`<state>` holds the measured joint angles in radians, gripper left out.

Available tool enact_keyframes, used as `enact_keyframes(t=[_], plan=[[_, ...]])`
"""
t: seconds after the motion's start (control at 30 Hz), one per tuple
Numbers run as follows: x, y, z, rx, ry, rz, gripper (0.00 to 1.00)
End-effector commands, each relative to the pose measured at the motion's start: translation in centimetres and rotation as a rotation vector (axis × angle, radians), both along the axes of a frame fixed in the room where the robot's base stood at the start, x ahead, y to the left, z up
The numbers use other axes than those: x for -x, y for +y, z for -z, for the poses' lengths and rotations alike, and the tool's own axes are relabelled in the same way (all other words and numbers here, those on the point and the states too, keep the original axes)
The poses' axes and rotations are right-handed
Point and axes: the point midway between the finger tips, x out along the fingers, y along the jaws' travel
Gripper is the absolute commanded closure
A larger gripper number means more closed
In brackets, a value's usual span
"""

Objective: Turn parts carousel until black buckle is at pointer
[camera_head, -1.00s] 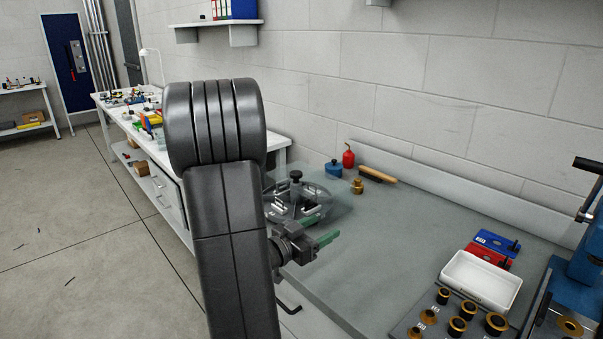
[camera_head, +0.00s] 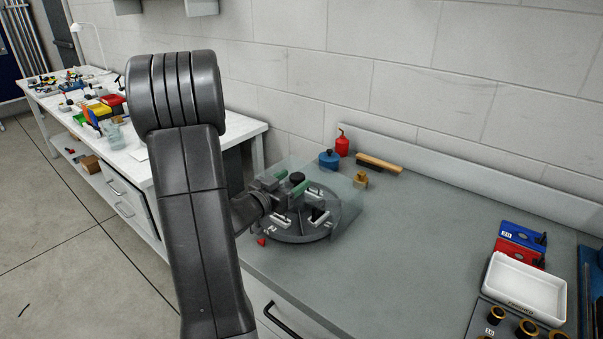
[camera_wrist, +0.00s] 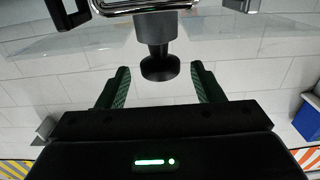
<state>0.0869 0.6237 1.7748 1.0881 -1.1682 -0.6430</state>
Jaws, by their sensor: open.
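The parts carousel (camera_head: 293,237) is a round grey tray on the bench, with several metal buckles around it. Its black centre knob (camera_head: 297,178) stands up in the middle. My gripper (camera_head: 290,182) is open over the carousel, its green-padded fingers beside the knob. In the wrist view the knob (camera_wrist: 158,62) shows between the spread fingers (camera_wrist: 160,75), with a gap on each side. A chrome buckle (camera_wrist: 150,6) and dark frame shapes (camera_wrist: 68,14) are at that view's top edge. A small red piece (camera_head: 261,241), perhaps the pointer, is at the carousel's front left. I cannot single out the black buckle.
A clear panel (camera_head: 346,203) stands around the carousel's right side. Behind are a blue pot (camera_head: 329,159), a red bottle (camera_head: 342,143), a brass piece (camera_head: 361,180) and a brush (camera_head: 379,163). A white tray (camera_head: 523,288) is at right. The bench between is clear.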

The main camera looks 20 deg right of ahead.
Motion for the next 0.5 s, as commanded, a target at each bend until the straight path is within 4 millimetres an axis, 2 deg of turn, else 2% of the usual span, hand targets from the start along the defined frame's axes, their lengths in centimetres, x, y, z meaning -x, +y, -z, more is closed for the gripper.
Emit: enact_keyframes(t=[0.03, 0.2, 0.5], plan=[[-0.5, -1.0, -0.1, -0.001, 0.001, 0.004, 0.39], [-1.7, -3.0, 0.0, -0.001, 0.001, 0.001, 0.39], [-2.4, -4.0, 0.0, 0.0, 0.0, 0.0, 0.39]])
